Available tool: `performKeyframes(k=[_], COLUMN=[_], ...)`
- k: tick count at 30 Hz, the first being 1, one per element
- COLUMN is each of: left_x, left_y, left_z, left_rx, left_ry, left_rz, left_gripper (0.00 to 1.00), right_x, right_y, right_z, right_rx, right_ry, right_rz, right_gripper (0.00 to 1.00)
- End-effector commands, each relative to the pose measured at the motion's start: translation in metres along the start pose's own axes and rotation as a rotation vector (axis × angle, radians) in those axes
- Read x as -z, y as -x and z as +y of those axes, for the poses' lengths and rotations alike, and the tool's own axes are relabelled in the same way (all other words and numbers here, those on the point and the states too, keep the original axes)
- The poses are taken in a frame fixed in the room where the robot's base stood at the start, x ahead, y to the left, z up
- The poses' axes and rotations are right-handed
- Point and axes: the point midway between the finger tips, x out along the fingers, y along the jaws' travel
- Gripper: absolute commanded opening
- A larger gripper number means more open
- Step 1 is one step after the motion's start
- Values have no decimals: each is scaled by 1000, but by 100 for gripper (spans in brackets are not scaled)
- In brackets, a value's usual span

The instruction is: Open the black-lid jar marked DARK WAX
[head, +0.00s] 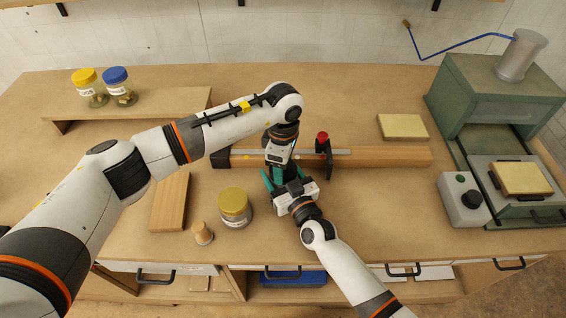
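I cannot make out a black-lid jar marked DARK WAX. A dark shape (286,172) shows between my two grippers at the middle of the bench, but they cover most of it and I cannot tell whether it is the lid. My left gripper (275,178) points down there, with teal fingers. My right gripper (285,183) reaches in from the front right and meets it at the same spot. The fingertips overlap, so their opening and any grip are hidden.
A gold-lid jar (234,206) and a wooden peg (202,233) stand just left of the grippers. A clamp bar with a wooden beam (385,157) lies behind. Yellow-lid (85,76) and blue-lid (116,76) jars stand on the back-left shelf. A green press (495,95) stands right.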

Motion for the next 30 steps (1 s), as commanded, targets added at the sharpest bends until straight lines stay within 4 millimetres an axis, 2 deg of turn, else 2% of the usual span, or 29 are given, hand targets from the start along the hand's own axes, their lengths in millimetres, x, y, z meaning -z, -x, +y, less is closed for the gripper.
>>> performKeyframes(k=[4,12,13,16,25,30], left_x=[0,0,0,0,0,0], left_y=[0,0,0,0,1,15], left_z=[0,0,0,0,0,-1], left_rx=[1,1,1,1,1,4], left_ry=[97,103,103,102,102,100], left_rz=[1,1,1,1,1,1], left_gripper=[34,34,66,82,83,83], right_x=[0,0,0,0,0,0], right_y=[0,0,0,0,0,0], right_z=[0,0,0,0,0,0], right_rx=[0,0,0,0,0,0], right_ry=[0,0,0,0,0,0], right_rz=[1,1,1,1,1,1], right_gripper=[4,4,4,4,4,4])
